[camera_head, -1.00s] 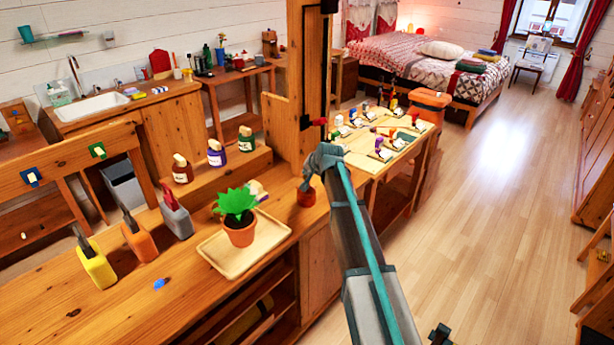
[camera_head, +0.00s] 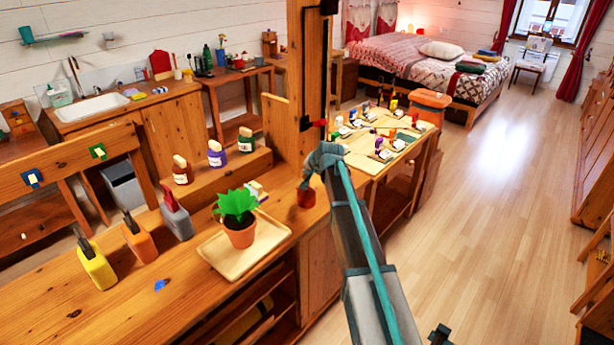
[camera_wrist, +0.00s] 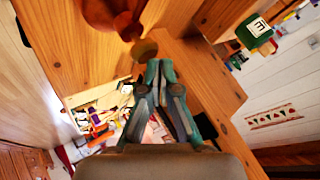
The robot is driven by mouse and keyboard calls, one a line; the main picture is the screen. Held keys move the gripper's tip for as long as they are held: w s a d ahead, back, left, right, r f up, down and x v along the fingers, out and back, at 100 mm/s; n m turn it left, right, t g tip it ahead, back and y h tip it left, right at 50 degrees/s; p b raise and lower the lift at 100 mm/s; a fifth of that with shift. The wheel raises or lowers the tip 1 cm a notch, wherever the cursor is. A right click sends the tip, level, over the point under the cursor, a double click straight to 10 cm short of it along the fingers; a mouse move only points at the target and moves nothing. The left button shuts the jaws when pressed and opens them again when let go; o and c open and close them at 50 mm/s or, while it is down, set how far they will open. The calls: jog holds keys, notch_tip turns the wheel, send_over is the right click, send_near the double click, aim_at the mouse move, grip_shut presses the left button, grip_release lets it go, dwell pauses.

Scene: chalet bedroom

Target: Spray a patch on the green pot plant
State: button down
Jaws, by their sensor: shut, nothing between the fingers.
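The green plant (camera_head: 237,202) stands upright in an orange pot (camera_head: 240,237) on a light wooden tray (camera_head: 224,266). A yellow spray bottle (camera_head: 97,268), an orange one (camera_head: 140,242) and a grey one (camera_head: 177,220) stand in a row left of it on the bench. My gripper (camera_head: 308,178) is right of the plant, by the bench's right edge. In the wrist view my gripper (camera_wrist: 160,68) has its fingers together and empty. No spray bottle is in it.
A small reddish-brown container (camera_head: 306,198) is close below my gripper; a reddish rounded object (camera_wrist: 105,14) shows in the wrist view. A wooden post (camera_head: 306,90) rises behind. Several labelled bottles stand on a raised shelf (camera_head: 205,178). The bench front (camera_head: 130,310) is mostly clear.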

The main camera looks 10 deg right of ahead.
jog(key=shift+r+p, duration=1.3)
jog(key=shift+r, duration=1.75)
